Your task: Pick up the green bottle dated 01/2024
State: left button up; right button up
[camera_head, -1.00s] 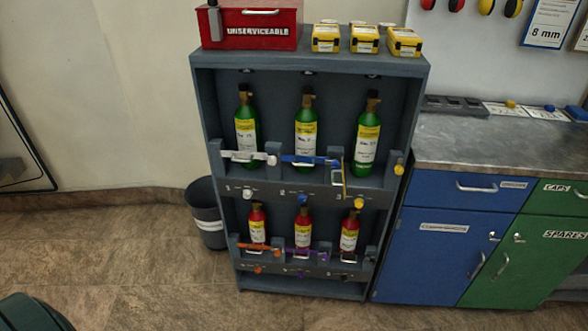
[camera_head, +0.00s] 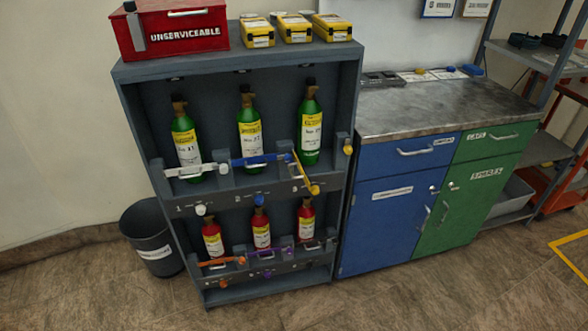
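Three green bottles stand upright in the upper bay of a grey rack (camera_head: 238,198): left (camera_head: 186,141), middle (camera_head: 249,128) and right (camera_head: 310,124). Each has a yellow and white label with handwriting too small to read, so I cannot tell which is dated 01/2024. A white bar (camera_head: 190,171) crosses the left bottle and a blue bar (camera_head: 262,159) crosses the middle one. A yellow bar (camera_head: 304,174) hangs slanted down beside the right bottle, leaving its front uncovered. Neither of my grippers is in view.
Red bottles (camera_head: 262,229) stand in the lower bay behind orange and purple bars. A red UNSERVICEABLE box (camera_head: 172,32) and yellow cases (camera_head: 295,28) sit on top. A bin (camera_head: 153,240) stands left, a blue and green cabinet (camera_head: 400,200) right. The floor in front is clear.

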aim_at(310, 111)
jog(key=i+l+u, duration=0.1)
jog(key=l, duration=0.4)
jog(key=i+l+u, duration=0.15)
jog(key=l, duration=0.35)
jog(key=i+l+u, duration=0.1)
jog(key=l, duration=0.45)
jog(key=i+l+u, duration=0.1)
jog(key=l, duration=0.4)
jog(key=i+l+u, duration=0.1)
jog(key=l, duration=0.45)
jog(key=i, duration=0.1)
